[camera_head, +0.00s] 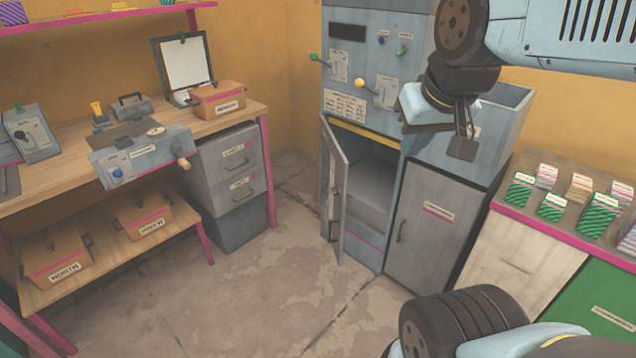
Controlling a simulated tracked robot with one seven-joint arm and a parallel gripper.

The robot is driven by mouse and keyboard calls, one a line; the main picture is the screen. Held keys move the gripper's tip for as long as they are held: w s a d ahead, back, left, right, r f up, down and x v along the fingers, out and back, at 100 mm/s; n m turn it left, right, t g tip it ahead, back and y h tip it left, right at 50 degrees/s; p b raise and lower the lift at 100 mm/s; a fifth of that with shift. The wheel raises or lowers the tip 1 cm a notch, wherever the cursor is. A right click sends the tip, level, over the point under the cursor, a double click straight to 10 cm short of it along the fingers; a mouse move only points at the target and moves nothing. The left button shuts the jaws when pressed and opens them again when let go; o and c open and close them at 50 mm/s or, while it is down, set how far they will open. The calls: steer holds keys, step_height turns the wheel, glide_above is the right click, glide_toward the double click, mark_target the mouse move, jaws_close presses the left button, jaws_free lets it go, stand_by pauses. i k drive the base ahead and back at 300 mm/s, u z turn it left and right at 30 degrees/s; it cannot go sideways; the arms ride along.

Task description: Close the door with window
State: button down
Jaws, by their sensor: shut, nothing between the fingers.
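The door (335,180) of the tall grey-blue machine (342,100) stands open, hinged on the left side of its opening and swung out toward the camera. I see it steeply from the side, and its window is hard to make out. Its opening shows an empty grey compartment (372,180) with a yellow strip along the top. My gripper (463,145) is shut and empty. In the picture it hangs to the right of the open door, in front of the machine's right part, apart from the door.
A closed grey cabinet door (430,235) is right of the opening. Levers with green (314,57) and yellow (360,83) knobs stick out above. A workbench (240,105) and drawer cabinet (225,165) are left. A counter (575,230) with small boxes is right. Floor before the door is clear.

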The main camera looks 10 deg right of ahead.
mark_target(339, 164)
steer(key=u, duration=0.1)
steer(key=i, duration=1)
steer(key=z, duration=0.1)
